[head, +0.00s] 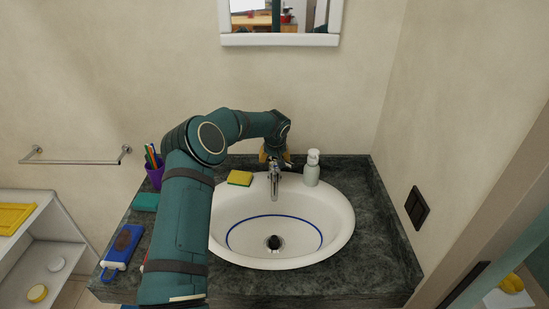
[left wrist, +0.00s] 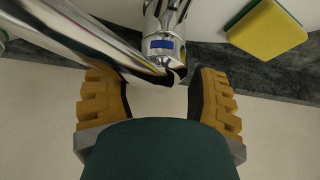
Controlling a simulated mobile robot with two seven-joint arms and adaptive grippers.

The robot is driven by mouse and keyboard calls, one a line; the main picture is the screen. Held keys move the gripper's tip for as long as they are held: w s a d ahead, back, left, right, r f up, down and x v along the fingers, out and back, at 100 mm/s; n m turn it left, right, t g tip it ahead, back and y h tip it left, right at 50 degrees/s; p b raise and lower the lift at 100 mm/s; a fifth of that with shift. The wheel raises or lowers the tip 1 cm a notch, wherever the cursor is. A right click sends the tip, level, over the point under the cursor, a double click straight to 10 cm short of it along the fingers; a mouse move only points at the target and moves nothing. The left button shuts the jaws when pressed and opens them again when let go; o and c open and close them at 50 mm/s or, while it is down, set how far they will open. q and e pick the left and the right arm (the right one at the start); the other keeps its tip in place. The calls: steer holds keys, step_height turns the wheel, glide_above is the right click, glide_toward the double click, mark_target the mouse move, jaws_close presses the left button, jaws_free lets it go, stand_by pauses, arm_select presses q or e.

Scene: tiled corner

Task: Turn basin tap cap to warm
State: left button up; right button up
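The chrome basin tap (head: 274,182) stands at the back rim of the white basin (head: 335,232). In the left wrist view, the tap body (left wrist: 163,25) shows a blue mark, and a shiny chrome part runs from the upper left to a tip between my fingers. My left gripper (head: 274,156) is at the top of the tap, reaching over from behind. In the left wrist view the left gripper (left wrist: 163,85) has its two yellow fingers spread apart on either side of that tip. I cannot tell whether a finger touches it. My right gripper is not in view.
A yellow-green sponge (head: 240,178) lies left of the tap, and a soap dispenser (head: 311,168) stands close on its right. A purple cup (head: 155,175) with brushes is on the dark stone counter (head: 380,250). Walls close off the back and right; a mirror (head: 280,39) hangs above.

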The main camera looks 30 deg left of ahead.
arm_select(q)
steer(key=c, duration=0.8)
steer(key=shift+m, duration=0.3)
steer(key=m+h, duration=0.1)
steer(key=m, duration=0.2)
steer(key=shift+t, duration=0.3)
steer(key=shift+m+h+p, duration=0.35)
steer(key=shift+m+h, duration=0.55)
steer(key=shift+m, duration=1.1)
steer(key=o, duration=1.3)
steer(key=shift+o, duration=0.2)
